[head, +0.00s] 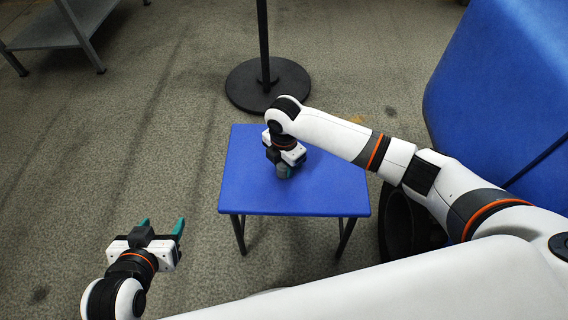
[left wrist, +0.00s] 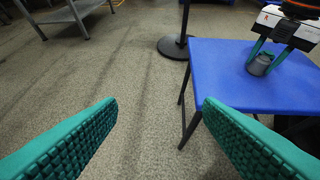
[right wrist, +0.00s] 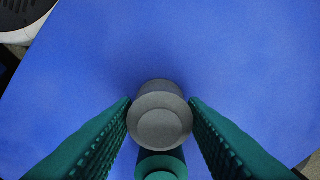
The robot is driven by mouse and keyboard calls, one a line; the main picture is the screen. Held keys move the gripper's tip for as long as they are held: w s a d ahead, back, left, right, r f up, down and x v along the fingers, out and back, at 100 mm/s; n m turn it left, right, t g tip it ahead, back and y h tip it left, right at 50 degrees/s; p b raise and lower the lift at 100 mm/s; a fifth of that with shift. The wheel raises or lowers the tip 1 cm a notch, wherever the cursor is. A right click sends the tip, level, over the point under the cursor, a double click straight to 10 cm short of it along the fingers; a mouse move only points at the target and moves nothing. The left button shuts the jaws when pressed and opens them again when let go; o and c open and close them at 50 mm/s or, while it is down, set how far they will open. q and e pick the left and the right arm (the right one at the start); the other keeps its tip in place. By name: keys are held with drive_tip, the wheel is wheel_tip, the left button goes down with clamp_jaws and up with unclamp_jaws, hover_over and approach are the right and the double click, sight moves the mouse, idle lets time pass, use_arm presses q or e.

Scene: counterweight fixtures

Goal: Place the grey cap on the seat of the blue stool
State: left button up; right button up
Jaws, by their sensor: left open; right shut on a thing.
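The blue stool (head: 325,190) stands in the middle of the head view; its flat seat also shows in the left wrist view (left wrist: 222,75). The grey cap (right wrist: 160,116) is between the fingers of my right gripper (right wrist: 160,118), which is shut on it. In the left wrist view the cap (left wrist: 259,66) is upright at the seat surface, near the seat's middle; I cannot tell whether it touches. In the head view the cap (head: 284,172) is mostly hidden by my right gripper. My left gripper (head: 163,225) is open and empty over the floor, left of the stool.
A black post on a round base (head: 268,85) stands behind the stool. A large blue object (head: 500,90) and a dark round thing (head: 400,220) are at the right. A grey metal shelf (head: 45,30) is at the far left. Floor left of the stool is clear.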

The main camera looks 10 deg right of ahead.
drive_tip(key=shift+f, duration=0.15)
drive_tip(key=o, duration=0.7)
